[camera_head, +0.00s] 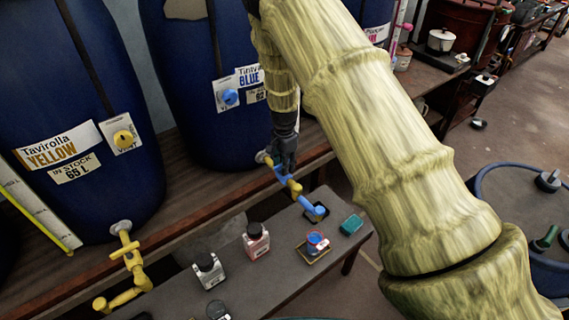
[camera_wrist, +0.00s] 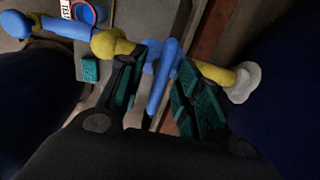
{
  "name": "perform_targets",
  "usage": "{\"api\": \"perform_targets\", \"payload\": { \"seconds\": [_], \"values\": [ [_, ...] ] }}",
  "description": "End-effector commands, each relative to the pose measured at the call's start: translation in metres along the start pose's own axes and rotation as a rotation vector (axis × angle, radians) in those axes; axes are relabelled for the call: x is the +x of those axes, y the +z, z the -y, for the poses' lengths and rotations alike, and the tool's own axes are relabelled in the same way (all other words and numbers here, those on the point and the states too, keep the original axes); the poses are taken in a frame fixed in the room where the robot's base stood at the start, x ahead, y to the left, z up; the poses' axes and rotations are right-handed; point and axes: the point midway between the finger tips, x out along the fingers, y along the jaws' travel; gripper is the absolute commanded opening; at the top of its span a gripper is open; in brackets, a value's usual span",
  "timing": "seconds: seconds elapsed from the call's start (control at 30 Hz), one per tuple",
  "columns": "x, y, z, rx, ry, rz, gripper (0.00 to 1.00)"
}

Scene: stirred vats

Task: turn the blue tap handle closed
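The blue tap handle (camera_head: 279,172) sits on a yellow tap body (camera_head: 294,187) with a blue spout end (camera_head: 313,207), below the blue vat labelled BLUE (camera_head: 205,100). My gripper (camera_head: 284,160) points down at the handle from above. In the wrist view, the handle (camera_wrist: 163,78) stands between the two teal-padded fingers of my gripper (camera_wrist: 163,65). The fingers are apart, with a gap on the left side of the handle; contact on the right side is unclear. The yellow pipe (camera_wrist: 215,73) runs to a white fitting (camera_wrist: 244,82).
A yellow tap (camera_head: 128,262) stands out at left below the vat labelled YELLOW (camera_head: 60,110). My arm covers the middle right.

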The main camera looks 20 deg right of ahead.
Motion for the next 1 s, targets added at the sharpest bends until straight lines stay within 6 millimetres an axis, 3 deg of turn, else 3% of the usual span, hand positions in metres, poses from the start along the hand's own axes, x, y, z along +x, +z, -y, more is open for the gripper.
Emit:
{"api": "perform_targets", "payload": {
  "seconds": [0.17,0.7,1.0],
  "values": [
    [-0.015,0.000,0.001,0.000,-0.002,0.000,0.34],
    [-0.102,-0.001,0.000,0.002,-0.002,-0.001,0.34],
    [-0.119,-0.002,0.000,0.001,0.000,0.000,0.34]
  ]
}}
